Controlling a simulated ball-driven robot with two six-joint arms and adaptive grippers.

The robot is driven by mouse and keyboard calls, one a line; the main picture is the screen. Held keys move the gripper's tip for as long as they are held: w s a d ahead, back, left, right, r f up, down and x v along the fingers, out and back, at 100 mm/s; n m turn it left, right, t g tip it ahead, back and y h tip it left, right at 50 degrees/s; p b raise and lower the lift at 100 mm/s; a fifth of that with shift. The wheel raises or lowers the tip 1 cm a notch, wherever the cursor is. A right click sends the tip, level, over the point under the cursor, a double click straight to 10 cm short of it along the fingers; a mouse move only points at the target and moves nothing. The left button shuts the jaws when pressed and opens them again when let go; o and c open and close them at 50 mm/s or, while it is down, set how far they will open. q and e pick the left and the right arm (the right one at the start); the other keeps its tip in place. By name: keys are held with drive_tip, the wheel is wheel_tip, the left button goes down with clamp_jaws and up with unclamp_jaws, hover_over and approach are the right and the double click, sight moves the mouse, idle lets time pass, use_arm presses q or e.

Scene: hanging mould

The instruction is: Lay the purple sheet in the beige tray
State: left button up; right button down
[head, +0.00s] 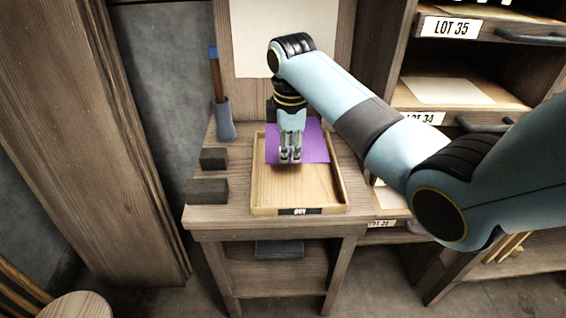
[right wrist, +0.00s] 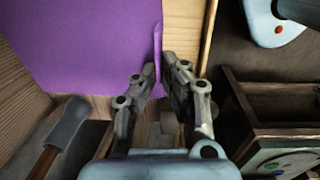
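The purple sheet (head: 315,148) is over the back part of the beige tray (head: 320,190), and its far edge reaches past the tray's back rim. The front of the tray floor is bare. I cannot tell how much of the sheet touches the floor. In the right wrist view the sheet (right wrist: 85,45) looks broad and flat, with a thin lip rising between the fingertips. My right gripper (head: 290,158) points down over the tray, its fingers closed on the sheet's edge; it also shows in the right wrist view (right wrist: 159,68). My left gripper is out of view.
The tray stands on a wooden table (head: 215,217). Two dark blocks (head: 208,190) and a blue-handled tool in a holder (head: 225,125) stand left of it. A pale sheet (head: 250,40) hangs behind. Shelves labelled LOT (head: 450,27) stand at the right.

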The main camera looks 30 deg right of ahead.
drive_tip(key=f, duration=0.5)
drive_tip(key=shift+s+f, duration=0.1)
drive_tip(key=shift+s, duration=0.3)
wheel_tip(320, 180, down, 3)
drive_tip(key=shift+w+r+b, duration=0.1)
drive_tip(key=shift+r+b, duration=0.05)
drive_tip(key=shift+b, duration=0.2)
drive_tip(key=shift+f, duration=0.5)
drive_tip(key=c, duration=1.5)
unclamp_jaws()
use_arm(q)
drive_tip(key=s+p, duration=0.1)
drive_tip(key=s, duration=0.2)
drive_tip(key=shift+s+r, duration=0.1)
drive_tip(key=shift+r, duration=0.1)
use_arm(e)
drive_tip(key=r, duration=1.2)
drive_tip(key=shift+s+a, duration=0.25)
drive_tip(key=shift+s, duration=0.1)
